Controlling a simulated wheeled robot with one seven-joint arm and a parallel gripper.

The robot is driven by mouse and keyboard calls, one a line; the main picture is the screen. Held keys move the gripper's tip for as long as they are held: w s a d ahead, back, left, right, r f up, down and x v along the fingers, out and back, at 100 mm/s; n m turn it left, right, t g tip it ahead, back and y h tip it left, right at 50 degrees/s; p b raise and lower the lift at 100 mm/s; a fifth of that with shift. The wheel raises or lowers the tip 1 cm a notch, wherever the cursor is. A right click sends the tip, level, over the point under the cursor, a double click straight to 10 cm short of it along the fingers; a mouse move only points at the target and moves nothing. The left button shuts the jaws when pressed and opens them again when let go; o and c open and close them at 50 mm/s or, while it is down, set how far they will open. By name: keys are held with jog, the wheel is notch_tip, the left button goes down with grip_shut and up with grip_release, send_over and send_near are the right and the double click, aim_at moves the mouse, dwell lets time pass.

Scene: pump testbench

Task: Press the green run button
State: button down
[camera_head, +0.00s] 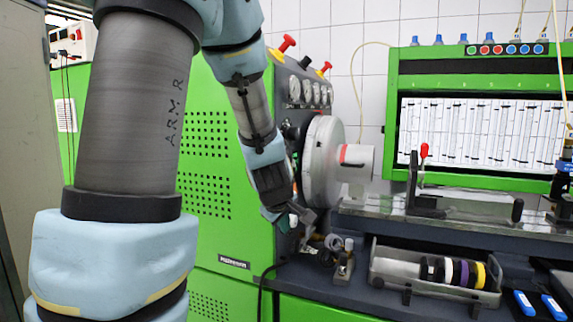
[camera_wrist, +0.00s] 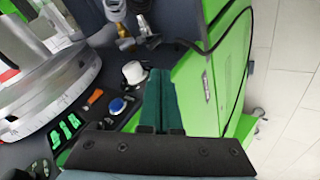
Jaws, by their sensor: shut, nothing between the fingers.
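My gripper (camera_wrist: 162,78) shows in the wrist view as two teal fingers pressed together, with nothing between them. Left of the fingers is a dark control panel. It has green switches (camera_wrist: 66,128) at lower left, a round blue button (camera_wrist: 118,105), an orange switch (camera_wrist: 95,97) and a white knob (camera_wrist: 134,73) close to the fingertips. I cannot tell which green control is the run button. The fingers appear to one side of the green switches, apart from them in the picture. In the head view my arm hides most of this panel.
A large metal disc (camera_head: 323,162) stands beside the panel. Brass fittings (camera_wrist: 120,25) lie beyond the fingertips. The green cabinet (camera_head: 215,228) is close to my arm. A tray (camera_head: 400,267) holds coloured rings. A red-handled clamp (camera_head: 424,152) stands on the bench.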

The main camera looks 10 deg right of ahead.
jog(key=w+d+r+n+t+y, duration=0.2)
jog(key=w+d+r+n+t, duration=0.35)
jog(key=d+r+n, duration=0.3)
jog(key=s+d+r+n+t+y, duration=0.1)
jog(key=d+r+n+y, duration=0.3)
jog(key=n, duration=0.7)
jog(key=shift+s+r+n+y, duration=0.4)
jog(key=shift+s+r, duration=0.1)
jog(key=shift+s, duration=0.35)
jog(key=shift+a+t, duration=0.15)
jog(key=shift+t, duration=0.1)
jog(key=w+a+b, duration=0.1)
jog(key=w+a, duration=0.3)
jog(key=a, duration=0.3)
jog(key=shift+a+b, duration=0.3)
jog(key=shift+w+a, duration=0.15)
jog(key=shift+w, duration=0.05)
jog(key=shift+w+a+b, duration=0.1)
jog(key=shift+a+b, duration=0.1)
jog(key=shift+b, duration=0.2)
